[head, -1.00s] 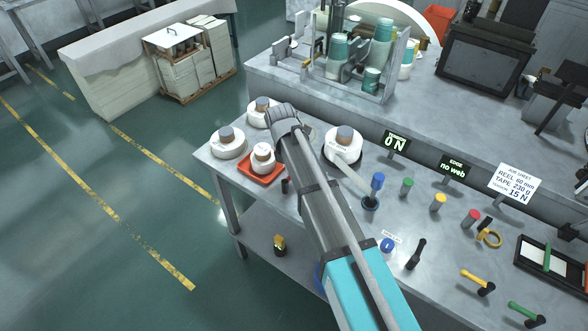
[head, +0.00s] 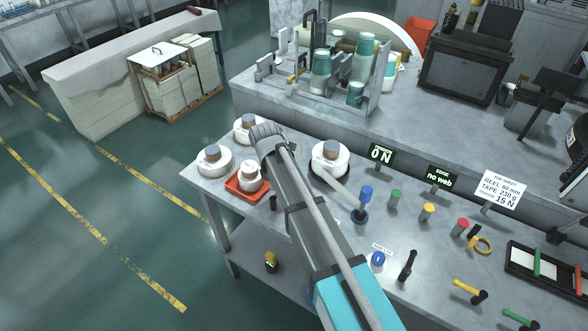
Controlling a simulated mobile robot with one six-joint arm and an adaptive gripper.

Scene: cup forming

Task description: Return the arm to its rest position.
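My arm (head: 305,210), grey with a teal lower link, reaches from the bottom edge up and left over the near bench. Its dark rounded far end (head: 268,135) shows between the white reels at the back of the bench. No gripper fingers can be made out, so I cannot see whether they hold anything. The arm hides part of the bench top beneath it.
White reels (head: 215,160) and a red tray (head: 248,186) lie left of the arm. A large reel (head: 329,165), a blue-topped roller (head: 366,193) and coloured pegs (head: 428,211) stand to its right. A raised back bench (head: 420,130) stands behind. Floor is clear at left.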

